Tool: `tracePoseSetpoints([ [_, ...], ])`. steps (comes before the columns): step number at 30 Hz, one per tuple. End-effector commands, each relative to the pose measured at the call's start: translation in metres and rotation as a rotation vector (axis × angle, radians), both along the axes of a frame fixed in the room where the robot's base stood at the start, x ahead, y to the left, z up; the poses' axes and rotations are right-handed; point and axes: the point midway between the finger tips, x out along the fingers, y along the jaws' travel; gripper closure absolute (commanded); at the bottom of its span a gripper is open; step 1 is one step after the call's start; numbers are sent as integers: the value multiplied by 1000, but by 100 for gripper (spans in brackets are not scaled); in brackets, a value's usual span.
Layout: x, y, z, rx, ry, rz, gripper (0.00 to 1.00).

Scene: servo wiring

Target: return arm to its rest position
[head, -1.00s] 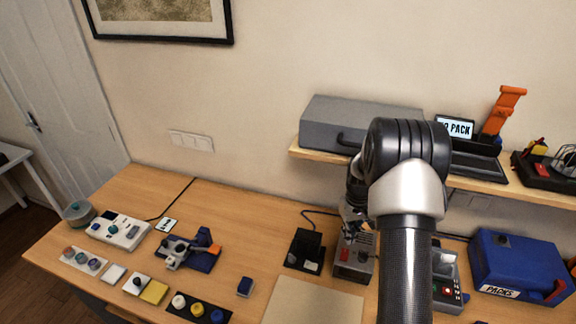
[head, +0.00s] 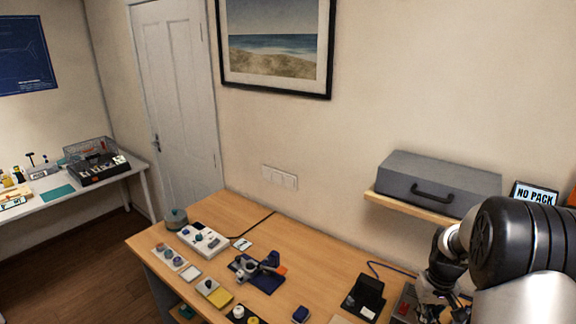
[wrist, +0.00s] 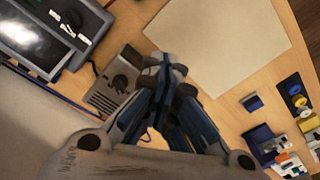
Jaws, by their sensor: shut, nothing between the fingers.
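My gripper (wrist: 165,65) shows in the wrist view with its blue-and-grey fingers together and nothing between them. It is above the desk (wrist: 205,85), beside a grey box with a dark knob (wrist: 115,82) and a pale mat (wrist: 215,35). In the head view my arm fills the lower right, and the gripper (head: 432,290) is partly hidden and cut off near the bottom edge.
A grey case (head: 440,185) sits on the wall shelf (head: 405,204) close to my arm. A dark stand (head: 364,298), a blue fixture with an orange part (head: 258,270) and a white device (head: 203,239) stand on the desk. A white side table (head: 60,205) is at the far left.

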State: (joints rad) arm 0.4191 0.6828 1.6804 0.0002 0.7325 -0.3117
Motion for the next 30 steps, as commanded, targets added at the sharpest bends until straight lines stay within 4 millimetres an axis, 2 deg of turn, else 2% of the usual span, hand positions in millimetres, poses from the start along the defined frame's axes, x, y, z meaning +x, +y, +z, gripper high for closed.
tracePoseSetpoints([
  [5,-9,28,39,-16,-42,13,100],
  [8,-20,50,64,-24,-71,24,100],
  [12,-51,90,99,-33,-122,39,100],
  [16,-89,124,122,-38,-171,55,100],
  [19,-122,148,131,-37,-210,66,100],
  [23,-168,174,133,-33,-262,81,100],
  [27,-214,194,123,-24,-311,94,100],
  [30,-239,203,113,-17,-338,102,100],
])
